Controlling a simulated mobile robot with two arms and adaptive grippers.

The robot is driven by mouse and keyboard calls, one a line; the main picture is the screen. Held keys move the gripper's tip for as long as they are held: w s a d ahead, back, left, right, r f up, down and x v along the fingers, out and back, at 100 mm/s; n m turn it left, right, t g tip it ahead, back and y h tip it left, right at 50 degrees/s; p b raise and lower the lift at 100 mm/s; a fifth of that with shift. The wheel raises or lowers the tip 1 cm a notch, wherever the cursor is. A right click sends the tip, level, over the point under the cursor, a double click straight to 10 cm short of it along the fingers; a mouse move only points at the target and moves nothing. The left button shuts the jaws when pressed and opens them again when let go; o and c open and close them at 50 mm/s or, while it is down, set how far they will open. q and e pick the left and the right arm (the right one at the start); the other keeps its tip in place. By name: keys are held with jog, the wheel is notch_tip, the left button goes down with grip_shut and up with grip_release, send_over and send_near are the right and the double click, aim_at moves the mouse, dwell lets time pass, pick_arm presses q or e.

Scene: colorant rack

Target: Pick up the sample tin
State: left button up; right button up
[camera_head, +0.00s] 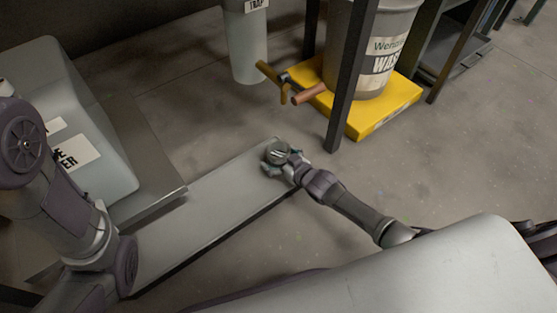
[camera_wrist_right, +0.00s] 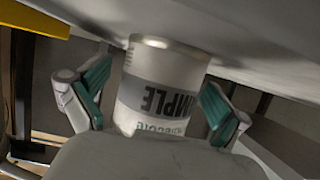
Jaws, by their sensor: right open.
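The sample tin (camera_wrist_right: 158,88) is a pale cylinder with a grey band reading "SAMPLE", upside down in the right wrist view. In the head view the tin (camera_head: 278,149) shows from above as a small round lid at the far end of a narrow grey shelf (camera_head: 205,218). My right gripper (camera_wrist_right: 155,95) is open, with one green-padded finger on each side of the tin. A gap shows between each finger and the tin. In the head view my right gripper (camera_head: 279,158) surrounds the tin's near side. My left arm shows at the left; its gripper is out of view.
A white container (camera_head: 95,160) stands left of the shelf. A yellow platform (camera_head: 385,115) with a grey waste bucket (camera_head: 385,45) and a dark post (camera_head: 350,85) stand beyond. A pipe labelled "TRAP" (camera_head: 246,50) hangs at the top. Open floor lies at the right.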

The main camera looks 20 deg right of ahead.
jog(key=c, duration=1.3)
jog(key=shift+o, duration=0.2)
jog(key=shift+r, duration=0.15)
